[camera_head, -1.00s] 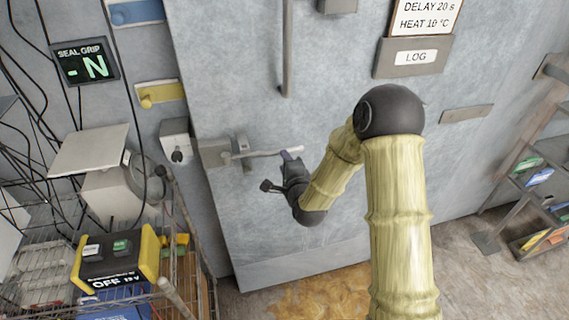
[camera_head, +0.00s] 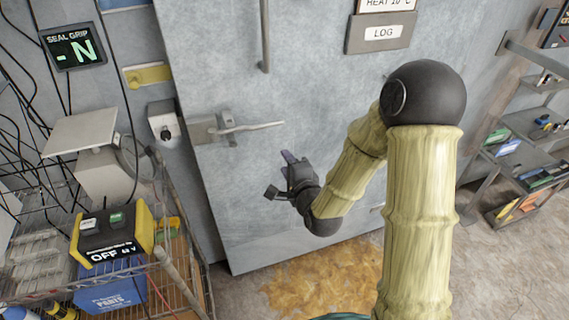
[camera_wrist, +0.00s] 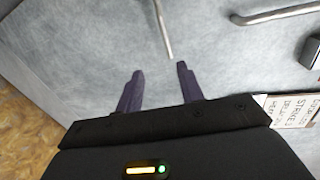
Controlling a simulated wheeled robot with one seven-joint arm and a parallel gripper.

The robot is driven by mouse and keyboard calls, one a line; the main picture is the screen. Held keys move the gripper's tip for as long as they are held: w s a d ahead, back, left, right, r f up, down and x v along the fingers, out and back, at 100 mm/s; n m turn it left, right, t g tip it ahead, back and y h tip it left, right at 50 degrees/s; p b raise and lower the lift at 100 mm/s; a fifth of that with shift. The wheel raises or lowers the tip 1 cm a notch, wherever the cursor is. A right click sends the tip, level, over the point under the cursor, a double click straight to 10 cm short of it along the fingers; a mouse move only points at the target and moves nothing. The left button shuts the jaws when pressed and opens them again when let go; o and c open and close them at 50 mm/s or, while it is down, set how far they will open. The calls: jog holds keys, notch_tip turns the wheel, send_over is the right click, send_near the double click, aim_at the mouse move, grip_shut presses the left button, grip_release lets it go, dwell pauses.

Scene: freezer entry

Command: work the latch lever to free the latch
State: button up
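The latch lever (camera_head: 245,127) is a pale metal bar. It reaches rightward, nearly level, from a metal latch housing (camera_head: 201,130) at the left edge of the grey door. My gripper (camera_head: 287,155) is just below and right of the lever's free end, apart from it. In the wrist view my gripper (camera_wrist: 158,70) shows two purple fingers spread apart with nothing between them. The lever's free end (camera_wrist: 164,34) shows there beyond the fingertips, pointing towards the gap. How far the latch is engaged cannot be told.
A vertical handle (camera_head: 265,36) is above the lever on the door (camera_head: 230,190). A wire cart (camera_head: 185,285) with a black and yellow box (camera_head: 112,235) stands at lower left. Shelves (camera_head: 525,150) stand at right. A yellowish patch (camera_head: 320,280) marks the floor.

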dwell(0.5)
jog(key=s+d+f+n+g+h, duration=0.1)
jog(key=s+d+n+g+h, duration=0.4)
jog(key=s+d+n+g, duration=0.7)
jog(key=s+d+n, duration=0.2)
jog(key=s+d, duration=0.1)
jog(key=s, duration=0.4)
jog(key=shift+f+n+h, duration=0.3)
jog(key=shift+h, duration=0.1)
jog(key=shift+w, duration=0.1)
